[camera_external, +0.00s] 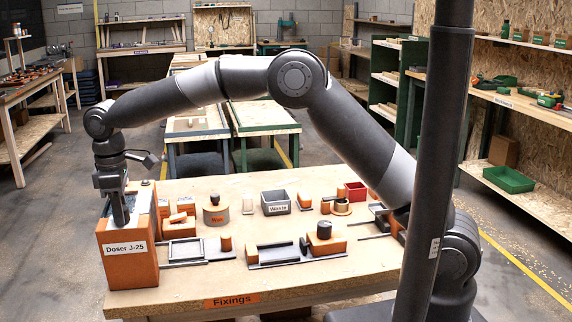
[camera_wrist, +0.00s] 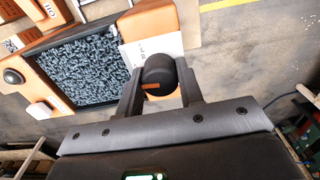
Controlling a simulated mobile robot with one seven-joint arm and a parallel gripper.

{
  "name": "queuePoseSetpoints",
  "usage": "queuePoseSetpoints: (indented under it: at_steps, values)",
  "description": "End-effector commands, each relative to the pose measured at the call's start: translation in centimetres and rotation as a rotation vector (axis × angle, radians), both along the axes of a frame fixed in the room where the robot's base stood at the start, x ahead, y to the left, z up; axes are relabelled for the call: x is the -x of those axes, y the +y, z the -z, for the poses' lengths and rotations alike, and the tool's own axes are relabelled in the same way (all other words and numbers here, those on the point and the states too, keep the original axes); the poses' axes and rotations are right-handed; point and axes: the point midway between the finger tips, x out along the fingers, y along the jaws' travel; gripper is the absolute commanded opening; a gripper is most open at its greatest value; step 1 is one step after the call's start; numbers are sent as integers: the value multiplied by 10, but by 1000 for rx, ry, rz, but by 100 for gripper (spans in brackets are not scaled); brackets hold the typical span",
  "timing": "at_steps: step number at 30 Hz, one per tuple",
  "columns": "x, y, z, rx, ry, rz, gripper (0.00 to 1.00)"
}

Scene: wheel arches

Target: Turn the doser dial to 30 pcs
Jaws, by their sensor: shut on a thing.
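The doser (camera_external: 130,258) is an orange box labelled "Doser J-25" at the left end of the workbench. In the wrist view its top shows a hopper of dark speckled small parts (camera_wrist: 85,68). My gripper (camera_external: 121,222) points down at the doser's top. In the wrist view my gripper (camera_wrist: 162,82) has its fingers on both sides of a round black dial (camera_wrist: 160,74) with an orange mark, and is shut on it. A white scale plate (camera_wrist: 150,50) lies behind the dial. Its print is too small and partly hidden, so I cannot tell the dial's setting.
A grey "Waste" bin (camera_external: 276,208), a round "Wax" pot (camera_external: 216,214) and several fixtures stand on the workbench (camera_external: 200,281) right of the doser. In the wrist view a black button (camera_wrist: 14,76) and a white button (camera_wrist: 40,111) sit beside the hopper.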

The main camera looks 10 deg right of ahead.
Motion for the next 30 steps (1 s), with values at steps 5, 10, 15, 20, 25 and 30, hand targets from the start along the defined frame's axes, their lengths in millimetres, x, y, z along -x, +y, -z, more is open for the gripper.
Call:
queuePoseSetpoints:
  at_steps: [5, 10, 15, 20, 25, 30]
  values:
    - [0, 0, 0, 0, -1, 167, 11]
    - [0, 0, 0, 0, -1, 328, 11]
    - [1, 0, 0, 0, 0, 488, 11]
    - [0, 0, 0, 0, -1, 628, 11]
    - [0, 0, 0, 0, -1, 751, 11]
    - [0, 0, 0, 0, 0, 841, 11]
